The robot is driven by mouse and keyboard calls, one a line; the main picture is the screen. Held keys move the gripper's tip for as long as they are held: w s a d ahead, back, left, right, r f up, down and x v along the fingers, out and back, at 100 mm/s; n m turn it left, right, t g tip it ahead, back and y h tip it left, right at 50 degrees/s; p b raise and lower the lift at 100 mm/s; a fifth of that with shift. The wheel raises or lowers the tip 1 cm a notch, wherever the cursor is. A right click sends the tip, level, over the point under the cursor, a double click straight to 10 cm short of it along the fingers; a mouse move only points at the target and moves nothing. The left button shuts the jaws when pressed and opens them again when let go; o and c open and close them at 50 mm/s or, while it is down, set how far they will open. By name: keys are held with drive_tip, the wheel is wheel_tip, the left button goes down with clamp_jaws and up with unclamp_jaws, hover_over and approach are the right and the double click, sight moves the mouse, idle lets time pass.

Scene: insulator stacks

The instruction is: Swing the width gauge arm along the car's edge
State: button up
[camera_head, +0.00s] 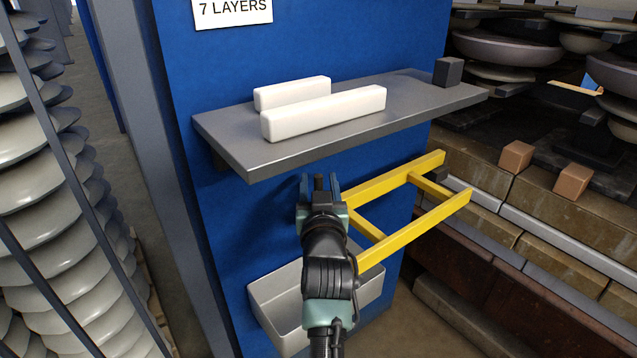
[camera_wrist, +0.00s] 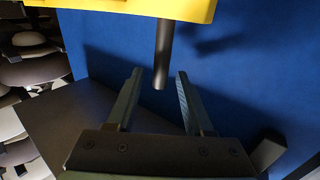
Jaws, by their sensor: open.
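The yellow width gauge arm (camera_head: 390,184) is a ladder-like frame beside the blue post (camera_head: 215,235), under the shelf; its free end points right, toward the car. It shows as a yellow strip along the top of the wrist view (camera_wrist: 150,5). A dark peg (camera_wrist: 164,45) hangs from it. My gripper (camera_head: 320,184) is open at the frame's left end, below the shelf. In the wrist view, the peg's lower end appears between the open fingertips (camera_wrist: 160,75), with gaps on both sides. The car's edge (camera_head: 545,255) is at right, with tan blocks and stacked discs on the car.
A grey shelf (camera_head: 225,130) just above my gripper holds two white bars (camera_head: 325,112) and a dark cube (camera_head: 448,71). A pale bin (camera_head: 272,310) is on the post below. White insulator stacks (camera_head: 60,210) stand at left. The gap between post and car is open.

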drive_tip(key=shift+w, duration=0.65)
drive_tip(key=shift+c, duration=0.2)
clamp_jaws()
idle(0.9)
